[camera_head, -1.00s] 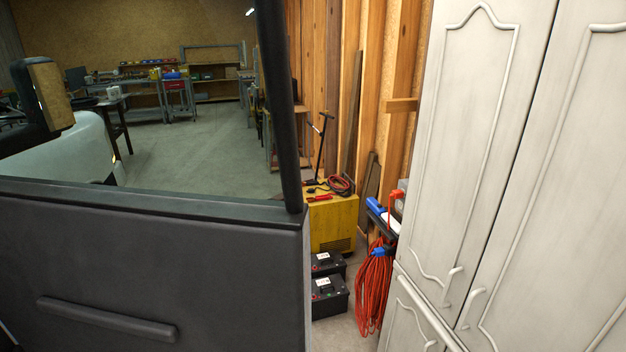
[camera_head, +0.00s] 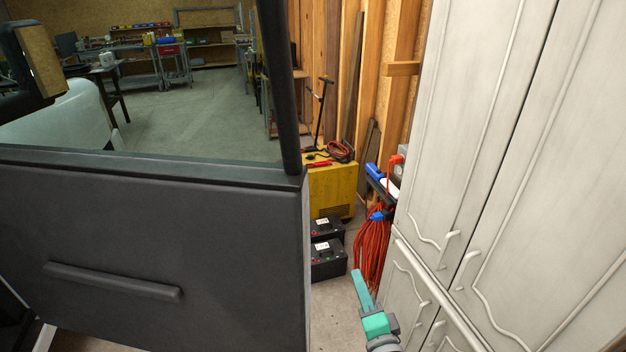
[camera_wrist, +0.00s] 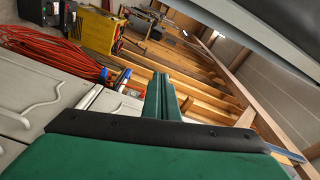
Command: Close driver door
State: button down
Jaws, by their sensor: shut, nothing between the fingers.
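The driver door (camera_head: 150,240) stands open and fills the left of the head view. Its dark inner panel has a long pull handle (camera_head: 112,282), and its window frame (camera_head: 277,90) rises above. My green gripper (camera_head: 361,288) is at the bottom of the head view, right of the door's free edge and apart from it, with its fingers pointing up and away. In the wrist view my gripper (camera_wrist: 163,98) shows its fingers together and empty. A dark surface crosses the top right of the wrist view; I cannot tell surely that it is the door.
White cabinets (camera_head: 490,130) stand close on the right. A yellow machine (camera_head: 331,190), black batteries (camera_head: 327,258) and a coiled red cable (camera_head: 372,255) stand beyond the gap between door and cabinets. A strip of bare floor (camera_head: 330,310) lies in that gap.

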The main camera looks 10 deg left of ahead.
jog(key=w+r+n+g+y, duration=0.1)
jog(key=w+r+y, duration=0.15)
jog(key=r, duration=0.65)
jog(key=w+r+n+y, duration=0.1)
jog(key=r+y, duration=0.3)
jog(key=r, duration=0.5)
jog(key=s+a+r+n+g+y, duration=0.1)
jog(key=s+r+n+g+y, duration=0.15)
jog(key=r, duration=0.65)
jog(key=s+a+r+n+g+y, duration=0.15)
jog(key=s+r+n+g, duration=0.25)
jog(key=r, duration=0.5)
jog(key=r+x, duration=0.1)
jog(key=x, duration=0.8)
jog(key=shift+m, duration=0.25)
jog(key=s, duration=0.1)
jog(key=s+f, duration=0.1)
jog(key=s, duration=0.1)
jog(key=shift+s+a+f, duration=0.25)
jog(key=shift+s+a, duration=0.1)
